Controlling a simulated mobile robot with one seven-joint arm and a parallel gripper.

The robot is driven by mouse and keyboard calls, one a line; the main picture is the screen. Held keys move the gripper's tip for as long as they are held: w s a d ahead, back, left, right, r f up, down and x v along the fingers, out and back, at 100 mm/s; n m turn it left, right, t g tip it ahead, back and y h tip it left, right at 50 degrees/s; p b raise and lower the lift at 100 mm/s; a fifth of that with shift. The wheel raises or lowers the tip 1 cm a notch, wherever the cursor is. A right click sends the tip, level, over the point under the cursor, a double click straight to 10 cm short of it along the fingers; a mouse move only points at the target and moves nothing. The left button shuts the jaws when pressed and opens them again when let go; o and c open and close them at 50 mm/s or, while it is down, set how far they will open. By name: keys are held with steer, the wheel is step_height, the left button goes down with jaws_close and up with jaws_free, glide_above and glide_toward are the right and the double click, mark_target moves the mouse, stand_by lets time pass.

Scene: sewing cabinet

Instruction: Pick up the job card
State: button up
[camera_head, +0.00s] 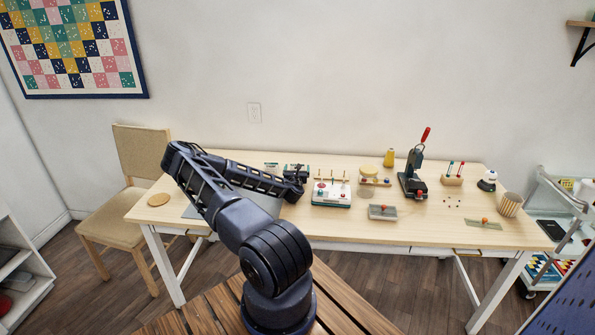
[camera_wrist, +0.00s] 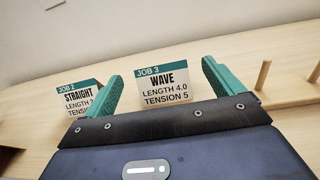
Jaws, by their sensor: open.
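My gripper (camera_wrist: 160,75) is open, with its two green fingers spread apart in the wrist view. A white job card with a teal top band reading "JOB 3 WAVE, LENGTH 4.0, TENSION 5" (camera_wrist: 164,87) stands upright and shows between the fingers. I cannot tell whether a finger touches it. A second card, "JOB 2 STRAIGHT" (camera_wrist: 77,98), stands to the left, its right part hidden by the left finger. In the head view my gripper (camera_head: 297,177) is low over the back of the table, and a small card (camera_head: 271,167) shows just left of it.
A wooden base with upright pegs (camera_wrist: 290,90) is close right of my gripper.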

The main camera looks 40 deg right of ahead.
steer(key=shift+x, duration=3.05)
steer(key=c, duration=1)
